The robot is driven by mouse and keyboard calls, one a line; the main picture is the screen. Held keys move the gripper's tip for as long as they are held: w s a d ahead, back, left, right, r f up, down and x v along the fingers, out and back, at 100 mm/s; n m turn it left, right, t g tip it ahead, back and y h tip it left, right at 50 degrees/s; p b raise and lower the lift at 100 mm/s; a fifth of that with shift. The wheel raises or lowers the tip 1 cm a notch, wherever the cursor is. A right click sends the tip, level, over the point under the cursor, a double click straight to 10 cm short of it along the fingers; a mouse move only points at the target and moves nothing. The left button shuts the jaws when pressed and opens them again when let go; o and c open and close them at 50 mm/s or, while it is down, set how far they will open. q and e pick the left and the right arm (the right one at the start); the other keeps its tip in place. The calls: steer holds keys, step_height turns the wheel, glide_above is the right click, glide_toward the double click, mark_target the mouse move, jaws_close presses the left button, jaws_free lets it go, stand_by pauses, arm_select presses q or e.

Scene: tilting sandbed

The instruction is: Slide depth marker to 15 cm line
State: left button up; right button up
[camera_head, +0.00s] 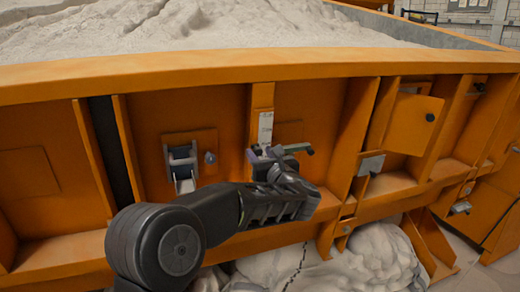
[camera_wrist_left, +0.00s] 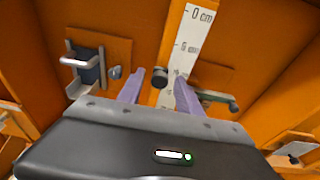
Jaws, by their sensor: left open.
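A white scale strip (camera_head: 265,128) runs down the orange side wall. In the left wrist view the strip (camera_wrist_left: 192,45) reads 0 cm at its top, with another mark below; its lower part is partly hidden. A dark round knob (camera_wrist_left: 160,77) sits at the strip's left edge and a dark, green-tipped bar (camera_wrist_left: 222,100) at its right. I cannot tell whether both belong to the depth marker. The bar also shows in the head view (camera_head: 297,148). My left gripper (camera_wrist_left: 162,88) is open, its purple fingers on either side of the knob and lower strip. Contact is unclear.
A latch with a metal loop (camera_head: 182,163) is left of the strip. An orange hatch (camera_head: 413,122) and grey plate (camera_head: 371,165) are to the right. The sandbed's orange rim (camera_head: 200,68) overhangs above. Pale sand (camera_head: 375,262) is heaped below.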

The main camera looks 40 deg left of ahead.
arm_select(q)
steer(key=shift+w+a, duration=0.2)
steer(key=shift+a, duration=0.15)
steer(key=shift+c, duration=0.4)
jaws_close()
stand_by(0.9)
